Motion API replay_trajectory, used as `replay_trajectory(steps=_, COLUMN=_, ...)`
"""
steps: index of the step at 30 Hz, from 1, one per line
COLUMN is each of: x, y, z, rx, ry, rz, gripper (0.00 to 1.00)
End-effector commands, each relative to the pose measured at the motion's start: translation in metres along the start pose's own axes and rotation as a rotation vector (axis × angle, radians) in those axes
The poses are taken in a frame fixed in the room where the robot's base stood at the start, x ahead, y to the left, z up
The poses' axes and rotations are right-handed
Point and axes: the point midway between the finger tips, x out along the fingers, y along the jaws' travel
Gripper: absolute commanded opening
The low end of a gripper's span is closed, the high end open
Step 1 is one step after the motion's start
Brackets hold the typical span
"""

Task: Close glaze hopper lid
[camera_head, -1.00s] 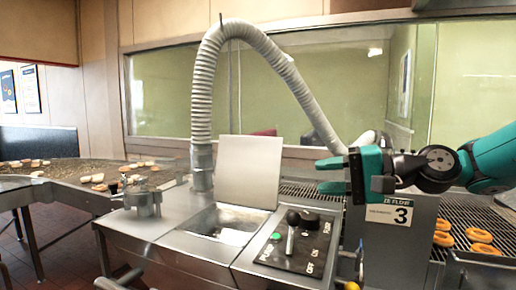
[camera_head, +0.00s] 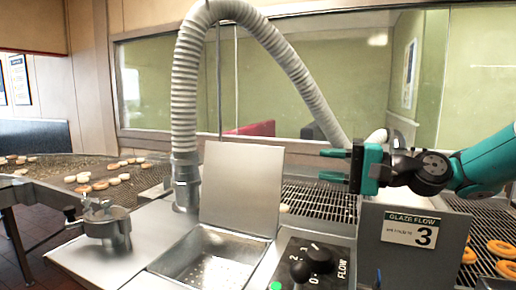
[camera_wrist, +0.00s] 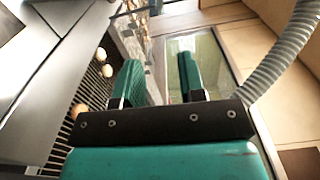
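The glaze hopper lid (camera_head: 241,188) is a flat grey metal plate. It stands upright, open, at the back edge of the hopper (camera_head: 207,262), whose basin with a perforated bottom shows in the head view. My gripper (camera_head: 334,165) is to the right of the lid and about level with its top, pointing left with a clear gap between them in the picture. Its two teal fingers are apart with nothing between them, as the wrist view (camera_wrist: 160,85) also shows. The lid cannot be made out in the wrist view.
A ribbed grey hose (camera_head: 186,100) rises behind the lid's left side and arches over to the right. A control panel (camera_head: 315,265) with a black lever sits right of the hopper. A glaze flow sign (camera_head: 411,230) stands below my arm. Doughnuts (camera_head: 500,249) lie on the right conveyor.

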Motion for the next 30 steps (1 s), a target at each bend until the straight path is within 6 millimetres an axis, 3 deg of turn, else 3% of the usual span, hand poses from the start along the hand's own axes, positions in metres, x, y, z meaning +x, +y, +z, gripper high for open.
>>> replay_trajectory(steps=1, x=0.005, y=-0.009, z=0.001, rx=0.006, ry=-0.002, rz=0.001, gripper=0.37)
replay_trajectory(steps=5, x=0.017, y=-0.008, z=0.002, rx=0.005, ry=-0.001, rz=0.005, gripper=0.37)
replay_trajectory(steps=15, x=0.096, y=-0.003, z=0.002, rx=0.000, ry=-0.001, rz=0.004, gripper=0.37)
replay_trajectory(steps=21, x=0.134, y=-0.002, z=0.001, rx=-0.001, ry=0.001, rz=0.004, gripper=0.37)
replay_trajectory(steps=30, x=0.158, y=0.000, z=-0.001, rx=-0.001, ry=0.004, rz=0.003, gripper=0.37)
